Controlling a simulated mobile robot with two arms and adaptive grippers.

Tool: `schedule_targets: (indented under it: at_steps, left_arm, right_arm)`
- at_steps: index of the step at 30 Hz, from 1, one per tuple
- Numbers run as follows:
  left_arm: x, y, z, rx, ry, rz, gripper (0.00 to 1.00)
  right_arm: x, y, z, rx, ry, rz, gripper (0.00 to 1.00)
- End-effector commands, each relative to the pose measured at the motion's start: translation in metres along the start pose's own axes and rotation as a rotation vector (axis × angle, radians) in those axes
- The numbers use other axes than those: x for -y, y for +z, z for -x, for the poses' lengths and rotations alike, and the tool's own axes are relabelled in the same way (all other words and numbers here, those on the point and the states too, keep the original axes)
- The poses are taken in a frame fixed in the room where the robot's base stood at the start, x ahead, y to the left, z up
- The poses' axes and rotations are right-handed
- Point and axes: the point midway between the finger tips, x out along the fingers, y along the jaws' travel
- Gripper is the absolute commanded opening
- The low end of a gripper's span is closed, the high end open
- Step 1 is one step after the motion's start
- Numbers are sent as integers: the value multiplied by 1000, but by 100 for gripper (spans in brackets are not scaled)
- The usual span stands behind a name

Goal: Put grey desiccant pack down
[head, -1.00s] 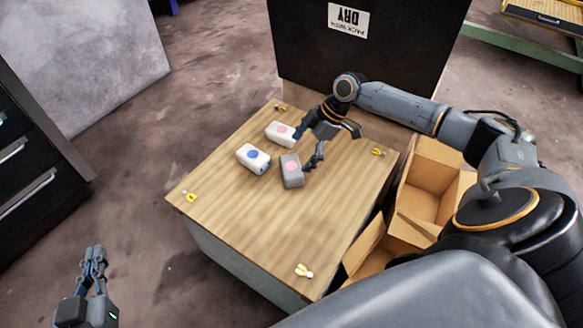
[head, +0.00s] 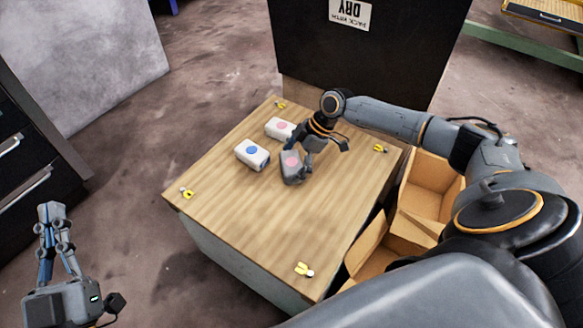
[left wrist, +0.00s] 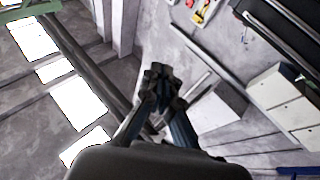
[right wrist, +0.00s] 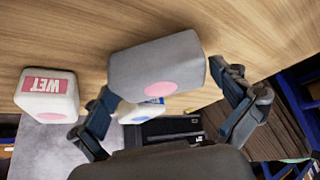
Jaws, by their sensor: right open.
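The grey desiccant pack (head: 291,161) with a pink dot is at the middle of the wooden top (head: 240,215). My right gripper (head: 301,160) is at it and partly covers it in the head view. In the right wrist view the grey pack (right wrist: 150,65) is between the spread fingers of my right gripper (right wrist: 165,82). I cannot tell whether the pack rests flat or is slightly tilted. My left gripper (head: 50,212) is shut and empty, off to the left above the floor; its fingertips meet in the left wrist view (left wrist: 159,75).
A white pack with a blue dot (head: 252,155) and a white pack with a pink dot (head: 279,128) lie left of the grey one. The latter shows a WET label (right wrist: 46,84). Open cardboard boxes (head: 433,185) stand right. A black panel (head: 360,60) rises behind. The front top is clear.

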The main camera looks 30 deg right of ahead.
Motion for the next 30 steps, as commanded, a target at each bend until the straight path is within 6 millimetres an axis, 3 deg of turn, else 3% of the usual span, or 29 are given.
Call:
schedule_targets:
  at_steps: [6, 13, 15, 26, 30]
  left_arm:
    - [0, -1, 0, -4, 0, 0, 0]
    - [0, -1, 0, -2, 0, 0, 0]
    - [0, -1, 0, -2, 0, 0, 0]
    - [0, 1, -1, 14, 0, 0, 0]
    - [3, 16, 2, 102, -7, -4, 0]
  right_arm:
    - [0, 0, 0, 0, 0, 0, 100]
    - [0, 0, 0, 0, 0, 0, 55]
    - [0, 0, 0, -1, 1, 0, 47]
    - [0, -2, 3, -1, 1, 0, 47]
    - [-1, -5, 9, -1, 1, 1, 47]
